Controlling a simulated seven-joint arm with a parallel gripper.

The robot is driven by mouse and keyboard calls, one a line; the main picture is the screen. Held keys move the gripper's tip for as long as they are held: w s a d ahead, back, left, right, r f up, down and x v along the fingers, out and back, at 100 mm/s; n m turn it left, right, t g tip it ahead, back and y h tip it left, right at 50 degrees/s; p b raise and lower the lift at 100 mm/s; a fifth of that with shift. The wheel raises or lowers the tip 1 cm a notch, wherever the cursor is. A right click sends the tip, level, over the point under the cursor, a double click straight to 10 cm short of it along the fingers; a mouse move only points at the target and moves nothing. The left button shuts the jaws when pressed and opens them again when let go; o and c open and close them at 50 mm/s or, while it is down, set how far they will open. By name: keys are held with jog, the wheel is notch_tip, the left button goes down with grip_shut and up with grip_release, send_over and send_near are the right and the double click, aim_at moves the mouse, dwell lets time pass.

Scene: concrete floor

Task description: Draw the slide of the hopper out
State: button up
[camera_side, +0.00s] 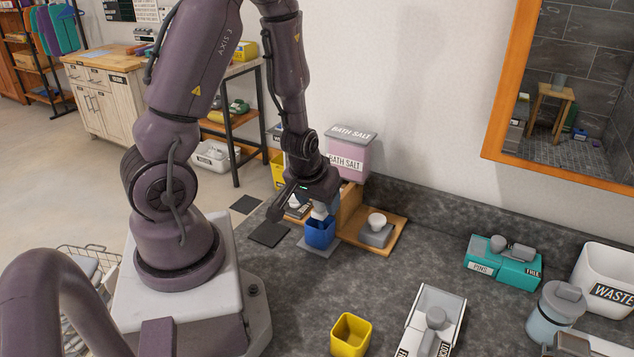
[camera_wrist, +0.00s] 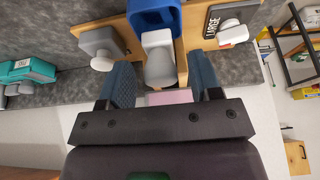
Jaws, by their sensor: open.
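The hopper (camera_side: 348,158) is a pink bin with a grey lid, labelled BATH SALT, on a wooden stand (camera_side: 349,204) near the wall. In the wrist view, a light grey handle (camera_wrist: 160,62), apparently the slide's, stands out between my fingers. My gripper (camera_wrist: 161,76) is open, with one blue-grey finger on each side of the handle; whether they touch it is unclear. In the side view, my gripper (camera_side: 320,208) is in front of the hopper, above a blue cup (camera_side: 320,234), and hides most of the slide.
A grey block with a white knob (camera_side: 376,228) sits on the wooden board right of the cup. A dark plate marked LARGE (camera_wrist: 214,18), with a white knob, lies on the other side. A yellow cup (camera_side: 351,335), teal box (camera_side: 503,264) and waste bin (camera_side: 604,281) stand farther off.

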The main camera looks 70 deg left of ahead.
jog(key=w+a, duration=0.4)
jog(key=shift+w+a, duration=0.1)
jog(key=shift+v, duration=6.35)
jog(key=s+d+r+m+t+h, duration=0.1)
jog(key=s+d+r+m, duration=0.2)
jog(key=d+r, duration=0.3)
jog(key=s+d+r+m+t+h, duration=0.1)
jog(key=s+d+r+m+h, duration=0.1)
jog(key=d+r+m, duration=0.4)
jog(key=shift+s+d+r, duration=0.5)
jog(key=shift+s+d, duration=0.05)
jog(key=shift+d, duration=1.6)
jog(key=shift+a+r, duration=0.1)
jog(key=shift+a, duration=0.1)
